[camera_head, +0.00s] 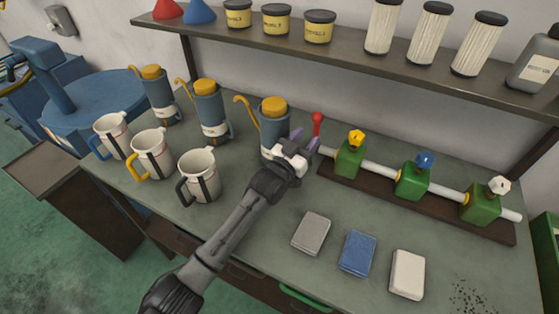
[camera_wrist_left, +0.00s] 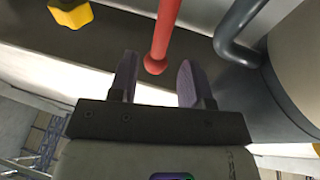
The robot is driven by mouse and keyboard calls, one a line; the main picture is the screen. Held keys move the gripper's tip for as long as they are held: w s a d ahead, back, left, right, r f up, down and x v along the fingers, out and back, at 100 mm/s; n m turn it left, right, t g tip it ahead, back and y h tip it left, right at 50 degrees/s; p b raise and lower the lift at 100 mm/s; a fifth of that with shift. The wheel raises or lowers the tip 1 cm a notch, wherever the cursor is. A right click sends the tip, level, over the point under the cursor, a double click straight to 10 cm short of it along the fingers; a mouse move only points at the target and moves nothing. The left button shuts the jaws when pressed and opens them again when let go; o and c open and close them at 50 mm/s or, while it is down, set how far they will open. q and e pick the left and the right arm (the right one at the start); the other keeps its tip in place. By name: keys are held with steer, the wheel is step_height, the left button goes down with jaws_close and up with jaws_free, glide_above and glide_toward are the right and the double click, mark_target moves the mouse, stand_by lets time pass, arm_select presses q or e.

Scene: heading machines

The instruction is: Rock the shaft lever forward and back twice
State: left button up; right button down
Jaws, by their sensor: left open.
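The red shaft lever (camera_head: 317,124) with a round knob stands at the left end of the pale shaft (camera_head: 380,171) on the bench. It also shows in the left wrist view (camera_wrist_left: 164,30), its end lying between the fingertips with space to either side. My left gripper (camera_head: 305,139) is open, its purple fingers close to the lever in the head view. In the left wrist view the fingers (camera_wrist_left: 157,68) stand apart; I cannot tell whether either touches the lever. My right gripper is not in view.
Green blocks (camera_head: 412,182) with coloured knobs sit along the shaft. A blue oil can (camera_head: 274,122) stands just left of my gripper. Mugs (camera_head: 199,175) are farther left. Grey, blue and white pads (camera_head: 357,252) lie in front. A loaded shelf (camera_head: 350,43) runs above.

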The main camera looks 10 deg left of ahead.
arm_select(q)
steer(key=r+p+v, duration=0.2)
steer(key=r+v, duration=0.1)
steer(key=v, duration=0.9)
steer(key=shift+p+v, duration=0.4)
steer(key=shift+v, duration=0.4)
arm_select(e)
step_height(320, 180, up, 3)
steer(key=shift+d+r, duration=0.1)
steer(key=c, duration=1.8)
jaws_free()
